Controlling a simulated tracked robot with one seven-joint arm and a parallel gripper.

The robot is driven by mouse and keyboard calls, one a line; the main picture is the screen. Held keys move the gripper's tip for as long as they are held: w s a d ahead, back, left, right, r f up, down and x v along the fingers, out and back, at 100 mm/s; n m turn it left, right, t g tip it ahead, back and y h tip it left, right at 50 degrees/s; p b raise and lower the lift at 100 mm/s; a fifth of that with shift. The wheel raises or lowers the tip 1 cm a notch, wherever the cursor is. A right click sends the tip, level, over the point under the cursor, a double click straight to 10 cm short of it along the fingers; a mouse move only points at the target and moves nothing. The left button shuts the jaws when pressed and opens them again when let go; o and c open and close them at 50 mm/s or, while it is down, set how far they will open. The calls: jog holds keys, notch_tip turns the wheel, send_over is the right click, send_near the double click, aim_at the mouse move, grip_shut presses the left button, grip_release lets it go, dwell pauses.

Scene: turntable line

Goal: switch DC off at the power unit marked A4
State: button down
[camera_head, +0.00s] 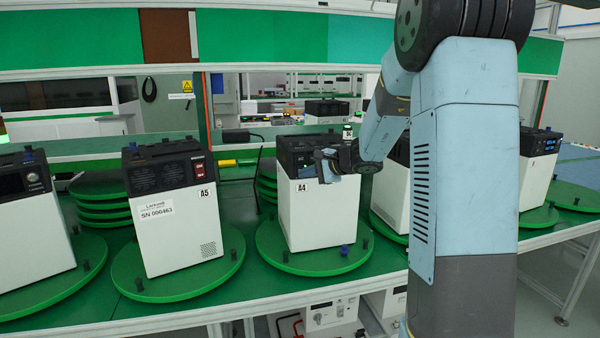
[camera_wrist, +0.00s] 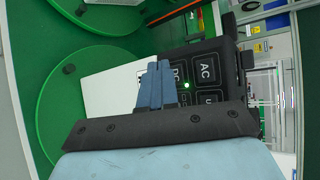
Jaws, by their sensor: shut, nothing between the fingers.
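The power unit marked A4 (camera_head: 318,215) is a white box with a black top. It stands upright on a round green turntable (camera_head: 300,263) in the middle of the head view. My gripper (camera_head: 327,167) is at the upper front of this unit. In the wrist view, the blue fingers (camera_wrist: 160,72) are shut together with nothing between them, over the black panel. The DC button (camera_wrist: 178,73) is partly hidden behind the fingertips. The AC button (camera_wrist: 206,68) is clear beside it. A small green light (camera_wrist: 187,85) glows near DC. I cannot tell whether the fingertips touch the panel.
The unit marked A5 (camera_head: 178,220) stands on its own turntable to the left, with a red switch (camera_head: 198,168). Another white unit (camera_head: 30,225) is at the far left. More units stand at the right, partly behind my arm. Dark pegs stick up from the turntables.

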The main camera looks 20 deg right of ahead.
jog(key=shift+w+r, duration=0.1)
jog(key=shift+w, duration=0.6)
dwell(0.7)
jog(key=shift+s, duration=0.75)
jog(key=shift+s, duration=2.55)
